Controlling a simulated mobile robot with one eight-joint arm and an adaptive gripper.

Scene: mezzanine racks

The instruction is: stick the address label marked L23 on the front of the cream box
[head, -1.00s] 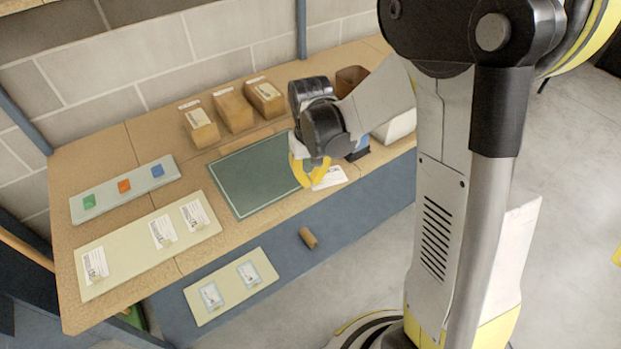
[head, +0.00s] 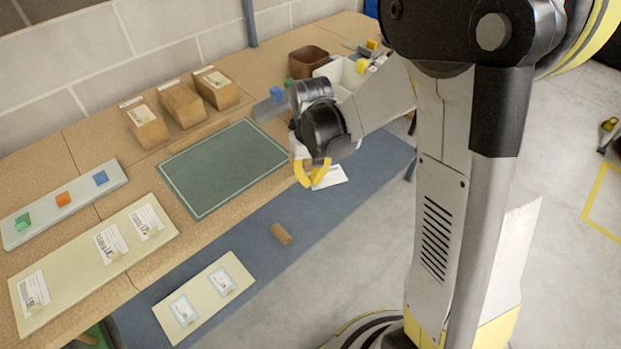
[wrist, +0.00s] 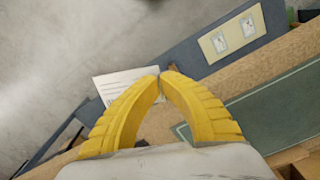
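My gripper (head: 311,183) has its yellow fingertips together on a white printed label (head: 331,177), held in the air past the bench's front edge. In the wrist view, the fingertips (wrist: 161,74) meet at the right end of the label (wrist: 115,85). Its mark is too small to read. Three tan-brown boxes stand in a row at the back of the bench: left (head: 146,127), middle (head: 182,105) and right (head: 217,88). Each has a pale tag behind it. I cannot tell which one counts as cream. My gripper is well to their right and nearer the front.
A dark green mat (head: 222,165) lies before the boxes. A cream board (head: 75,270) holds three labels. A pale strip (head: 30,226) carries coloured blocks. A brown bin (head: 308,62) and a white bin (head: 340,72) stand back right. A lower board (head: 208,292) sits in front.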

